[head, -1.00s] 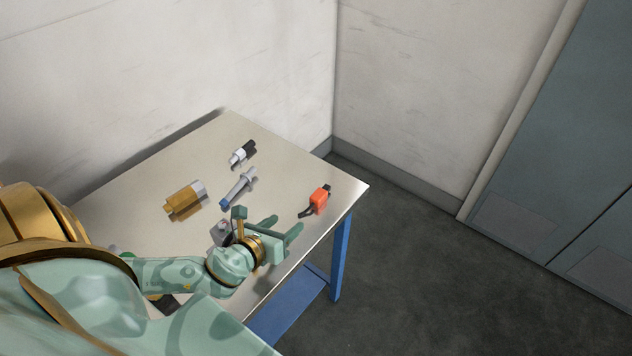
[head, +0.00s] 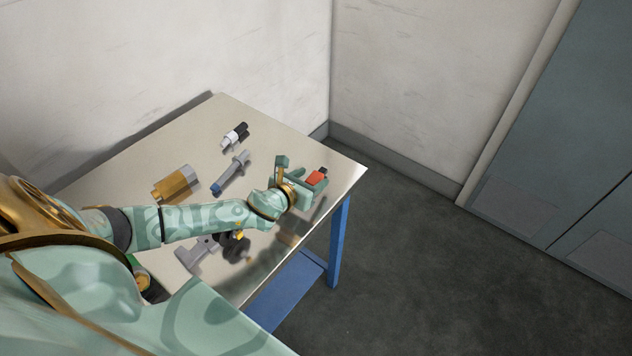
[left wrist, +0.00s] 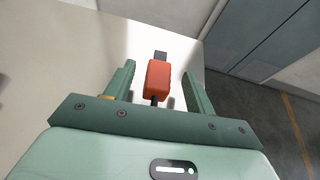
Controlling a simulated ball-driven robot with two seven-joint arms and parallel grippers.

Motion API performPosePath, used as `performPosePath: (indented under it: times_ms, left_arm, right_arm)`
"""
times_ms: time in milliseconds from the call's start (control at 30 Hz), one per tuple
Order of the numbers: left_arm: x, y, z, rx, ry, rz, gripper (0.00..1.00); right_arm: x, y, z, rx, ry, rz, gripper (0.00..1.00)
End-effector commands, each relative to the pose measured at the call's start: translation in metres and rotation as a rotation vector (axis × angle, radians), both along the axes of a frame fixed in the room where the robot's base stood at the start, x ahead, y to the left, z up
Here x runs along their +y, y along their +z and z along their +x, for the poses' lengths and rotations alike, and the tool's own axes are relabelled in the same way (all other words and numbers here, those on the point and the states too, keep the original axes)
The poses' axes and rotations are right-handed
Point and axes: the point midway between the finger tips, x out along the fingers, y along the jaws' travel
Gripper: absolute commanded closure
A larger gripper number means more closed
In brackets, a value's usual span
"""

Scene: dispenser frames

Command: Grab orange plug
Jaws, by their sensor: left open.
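The orange plug (head: 317,177) lies near the right corner of the table, partly hidden by my left gripper in the head view. In the left wrist view the orange plug (left wrist: 158,80) has a dark end at its far side and a dark cord at its near side. My left gripper (head: 312,185) is open. In the left wrist view its two fingers (left wrist: 160,85) stand on either side of the plug, with a gap on each side. My right gripper is not in view.
The table (head: 130,168) also holds a gold and grey connector (head: 176,184), a grey and blue one (head: 231,173), a white and black one (head: 235,136), and a grey part (head: 198,253) near my forearm. Walls stand behind; the table's right edge is close to the plug.

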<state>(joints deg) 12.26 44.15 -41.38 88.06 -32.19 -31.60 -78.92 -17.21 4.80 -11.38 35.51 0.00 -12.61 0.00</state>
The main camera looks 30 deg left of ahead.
Motion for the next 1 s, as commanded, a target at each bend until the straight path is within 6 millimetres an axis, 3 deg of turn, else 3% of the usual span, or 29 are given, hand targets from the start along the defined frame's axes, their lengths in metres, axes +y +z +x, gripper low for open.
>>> performPosePath:
  times_ms: [100, 333, 367, 500, 533, 833, 1000]
  left_arm:
    - [0.000, -0.007, 0.011, 0.001, 0.001, 0.001, 0.45]
    - [0.000, -0.006, 0.013, 0.001, 0.000, 0.000, 0.45]
    - [0.000, -0.006, 0.013, 0.001, 0.000, 0.000, 0.51]
    - [0.000, -0.006, 0.013, 0.001, 0.000, 0.000, 0.90]
    - [0.000, -0.006, 0.013, 0.001, 0.000, 0.000, 0.94]
    - [0.000, -0.004, 0.013, 0.001, 0.000, 0.000, 0.94]
    - [0.000, 0.012, 0.013, -0.002, 0.000, 0.001, 0.94]
  right_arm:
    - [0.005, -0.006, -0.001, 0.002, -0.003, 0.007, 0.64]
    - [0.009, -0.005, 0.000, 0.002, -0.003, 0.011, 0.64]
    - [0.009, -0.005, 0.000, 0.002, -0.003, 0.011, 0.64]
    - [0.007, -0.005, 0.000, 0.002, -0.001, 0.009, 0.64]
    - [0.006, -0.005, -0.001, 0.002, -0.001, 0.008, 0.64]
    - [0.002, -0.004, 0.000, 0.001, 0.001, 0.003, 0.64]
    - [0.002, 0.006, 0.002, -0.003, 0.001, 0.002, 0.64]
